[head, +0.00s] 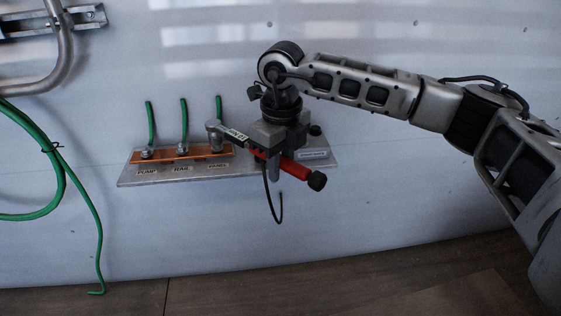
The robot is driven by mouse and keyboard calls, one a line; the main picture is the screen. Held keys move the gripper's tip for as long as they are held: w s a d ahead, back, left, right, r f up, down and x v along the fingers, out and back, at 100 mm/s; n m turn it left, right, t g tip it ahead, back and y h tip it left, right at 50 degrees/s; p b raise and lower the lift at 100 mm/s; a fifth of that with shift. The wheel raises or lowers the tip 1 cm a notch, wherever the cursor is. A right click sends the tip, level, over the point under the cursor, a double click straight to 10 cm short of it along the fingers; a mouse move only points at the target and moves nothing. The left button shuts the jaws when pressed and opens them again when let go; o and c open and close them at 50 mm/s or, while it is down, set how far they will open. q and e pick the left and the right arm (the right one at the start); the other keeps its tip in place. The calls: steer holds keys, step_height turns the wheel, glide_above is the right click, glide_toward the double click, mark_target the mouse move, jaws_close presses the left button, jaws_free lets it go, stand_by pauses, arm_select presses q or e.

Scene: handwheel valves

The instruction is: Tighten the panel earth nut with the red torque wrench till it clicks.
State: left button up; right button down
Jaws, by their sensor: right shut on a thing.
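The red torque wrench (297,167) has a dark end knob and a metal shaft running left to its head (214,128). My right gripper (272,165) is shut on the wrench's handle. The wrench head sits over the place of the panel earth nut, above the PANEL label (218,166), and hides the nut. Whether the head is fully seated cannot be told. A copper bar (163,158) carries the PUMP nut (147,153) and RAIL nut (182,148), each with a green cable above it. My left gripper is not in view.
The grey mounting plate (133,177) is fixed to the pale wall. A dark hook-shaped wire (269,195) hangs below my right gripper. A green hose (66,165) and a bent metal pipe (62,70) are at the left. The wall below the plate is clear.

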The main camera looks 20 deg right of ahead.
steer(key=shift+f+b, duration=0.4)
steer(key=shift+f, duration=0.25)
steer(key=c, duration=2.1)
jaws_free()
jaws_close()
steer(key=shift+r, duration=0.5)
steer(key=shift+r+p, duration=0.3)
